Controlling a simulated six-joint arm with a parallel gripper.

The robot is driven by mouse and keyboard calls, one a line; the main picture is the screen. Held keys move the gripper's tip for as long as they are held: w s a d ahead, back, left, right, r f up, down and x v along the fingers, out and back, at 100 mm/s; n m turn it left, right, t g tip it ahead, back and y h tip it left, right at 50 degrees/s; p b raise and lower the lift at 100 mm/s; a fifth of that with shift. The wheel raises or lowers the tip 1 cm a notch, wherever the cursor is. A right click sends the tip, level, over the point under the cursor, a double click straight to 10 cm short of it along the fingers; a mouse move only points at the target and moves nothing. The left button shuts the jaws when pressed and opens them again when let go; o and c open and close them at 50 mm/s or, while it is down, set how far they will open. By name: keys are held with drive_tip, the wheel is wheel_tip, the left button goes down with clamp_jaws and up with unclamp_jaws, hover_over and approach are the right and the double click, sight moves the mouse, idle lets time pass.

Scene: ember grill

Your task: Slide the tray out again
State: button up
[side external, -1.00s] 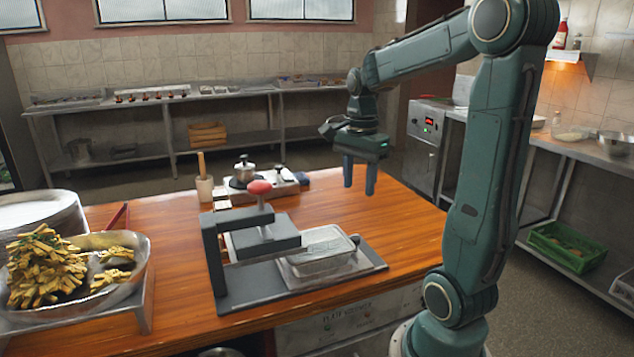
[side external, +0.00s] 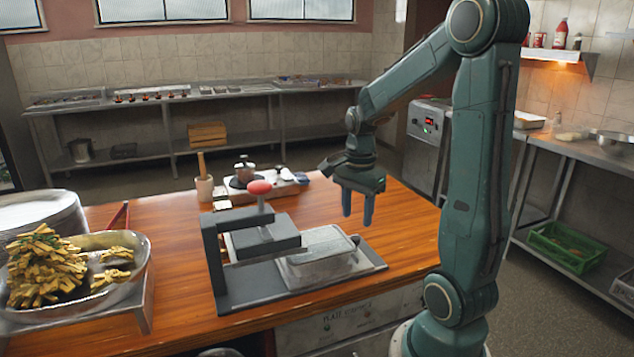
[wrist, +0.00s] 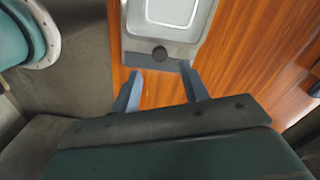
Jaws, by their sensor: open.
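The clear-lidded metal tray (side external: 318,254) sits on the dark base plate of the press (side external: 222,265), its left end close to or under the press head. The press has a red knob (side external: 260,187) on top. My gripper (side external: 358,208) is open and empty, pointing down above the counter, behind and right of the tray in the side view. In the wrist view my gripper (wrist: 163,82) has its two fingers spread, with bare wood between them.
A pan of fries (side external: 75,270) stands on a metal stand at the left, with stacked plates (side external: 42,212) behind. A pestle and mortar (side external: 204,188) and a small pot (side external: 244,172) stand at the back. The wooden counter (side external: 410,222) to the right is clear.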

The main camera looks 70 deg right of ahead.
sight(355, 237)
drive_tip(key=shift+f, duration=3.05)
clamp_jaws()
